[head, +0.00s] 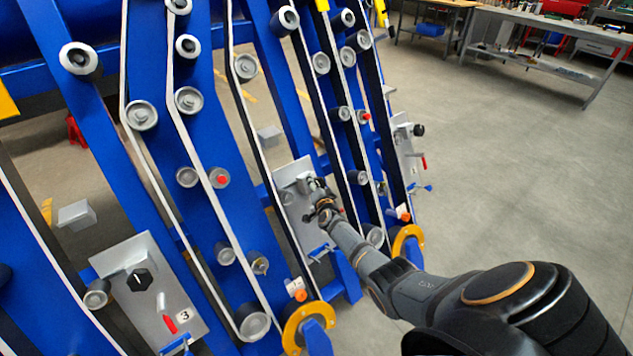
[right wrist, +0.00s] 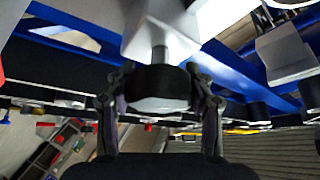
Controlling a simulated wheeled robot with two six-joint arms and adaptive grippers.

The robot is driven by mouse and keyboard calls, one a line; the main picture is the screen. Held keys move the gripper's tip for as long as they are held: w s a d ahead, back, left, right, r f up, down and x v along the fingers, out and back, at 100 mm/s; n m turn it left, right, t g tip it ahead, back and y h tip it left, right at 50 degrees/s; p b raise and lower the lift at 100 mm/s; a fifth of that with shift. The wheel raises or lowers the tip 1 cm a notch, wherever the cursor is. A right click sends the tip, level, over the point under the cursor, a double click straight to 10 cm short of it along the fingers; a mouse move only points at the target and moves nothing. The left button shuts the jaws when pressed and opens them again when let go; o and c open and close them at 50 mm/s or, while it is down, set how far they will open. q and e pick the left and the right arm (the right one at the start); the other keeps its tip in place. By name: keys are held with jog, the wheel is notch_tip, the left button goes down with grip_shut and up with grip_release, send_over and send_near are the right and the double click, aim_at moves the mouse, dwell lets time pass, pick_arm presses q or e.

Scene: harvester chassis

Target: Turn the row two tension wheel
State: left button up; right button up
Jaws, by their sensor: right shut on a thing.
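My right gripper (head: 316,187) reaches the grey plate (head: 294,212) of the middle row. In the right wrist view the gripper (right wrist: 160,100) has one finger on each side of a dark round wheel (right wrist: 158,86) and is shut on it. The wheel sits on a short metal shaft that comes out of a light grey block (right wrist: 160,35). In the head view the gripper mostly hides this wheel. No row number can be read beside it. My left gripper is not in view.
A similar plate (head: 135,250) marked 3, with a black knob (head: 139,280) and a red-tipped lever, stands at the lower left. Blue beams, belts and rollers (head: 189,100) surround the gripper. Another plate (head: 405,150) is further right.

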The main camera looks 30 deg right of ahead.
dwell(0.3)
jog(key=o, duration=1.2)
jog(key=v, duration=1.2)
jog(key=shift+f, duration=0.1)
